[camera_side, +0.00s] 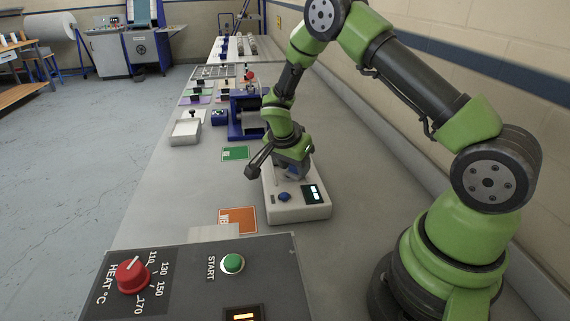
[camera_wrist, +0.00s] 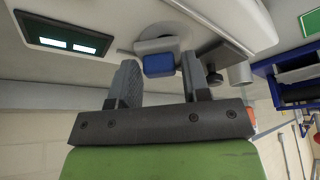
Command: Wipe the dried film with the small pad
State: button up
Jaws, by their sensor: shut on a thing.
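My gripper (camera_side: 291,166) is over the white bench instrument (camera_side: 303,212), which has a blue button and a dark display. In the wrist view my gripper (camera_wrist: 160,66) has its two grey fingers either side of a small blue block, which looks like the small pad (camera_wrist: 159,64). It is shut on this pad. Just past the pad is a pale round part (camera_wrist: 163,30) of the instrument. I cannot tell whether the pad touches it. No dried film can be made out; my gripper hides part of the instrument's top in the side view.
A grey control panel (camera_side: 205,285) with a red heat knob and green start button stands in front. An orange card (camera_side: 237,218) and a green card (camera_side: 235,153) lie on the bench. A blue fixture (camera_side: 246,115) and a white tray (camera_side: 185,132) stand farther back.

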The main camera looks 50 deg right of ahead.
jog(key=shift+s+d, duration=0.6)
jog(key=shift+s, duration=0.05)
jog(key=shift+r, duration=4.15)
